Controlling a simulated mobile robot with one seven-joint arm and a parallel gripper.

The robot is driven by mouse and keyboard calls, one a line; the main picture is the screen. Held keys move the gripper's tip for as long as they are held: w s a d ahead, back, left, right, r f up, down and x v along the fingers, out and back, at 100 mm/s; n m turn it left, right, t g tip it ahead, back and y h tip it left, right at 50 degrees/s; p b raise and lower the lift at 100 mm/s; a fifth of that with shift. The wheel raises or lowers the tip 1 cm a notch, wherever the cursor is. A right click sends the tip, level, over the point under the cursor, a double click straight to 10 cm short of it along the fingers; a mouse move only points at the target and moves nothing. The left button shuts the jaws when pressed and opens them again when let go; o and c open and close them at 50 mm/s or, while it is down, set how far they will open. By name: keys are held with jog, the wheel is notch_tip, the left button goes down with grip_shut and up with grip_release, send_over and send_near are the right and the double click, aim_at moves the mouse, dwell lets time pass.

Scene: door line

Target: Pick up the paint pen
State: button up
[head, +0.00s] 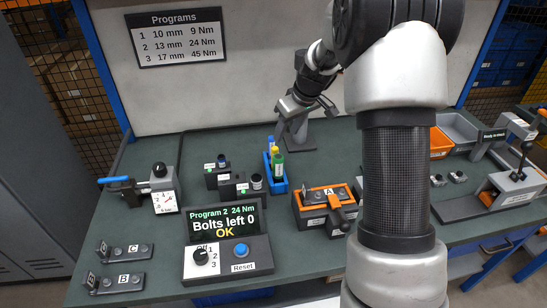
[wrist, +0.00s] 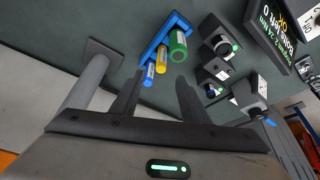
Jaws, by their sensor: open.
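A blue rack (head: 281,188) stands on the bench left of my arm in the head view. It holds a green pen-like cylinder (head: 278,167), a yellow one (head: 275,149) and a blue one (head: 271,140). In the wrist view the rack (wrist: 152,45) shows with the green (wrist: 178,45), yellow (wrist: 161,60) and blue (wrist: 149,75) cylinders. I cannot tell which is the paint pen. My gripper (wrist: 160,77) is open, with nothing held between its fingers. Its fingers point toward the rack, and the yellow and blue cylinders appear between the fingertips. Contact cannot be told.
A grey post (wrist: 85,80) stands close beside my gripper. Dark blocks (head: 225,180) with small round items sit left of the rack. An orange fixture (head: 325,200) marked A is to its right. A controller (head: 228,262) reading "Bolts left 0 OK" stands in front.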

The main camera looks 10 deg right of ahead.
aim_at(277, 150)
jog(key=x, duration=1.4)
jog(key=shift+w+a+p, duration=0.1)
jog(key=shift+a+p, duration=0.15)
jog(key=shift+p, duration=0.1)
grip_shut()
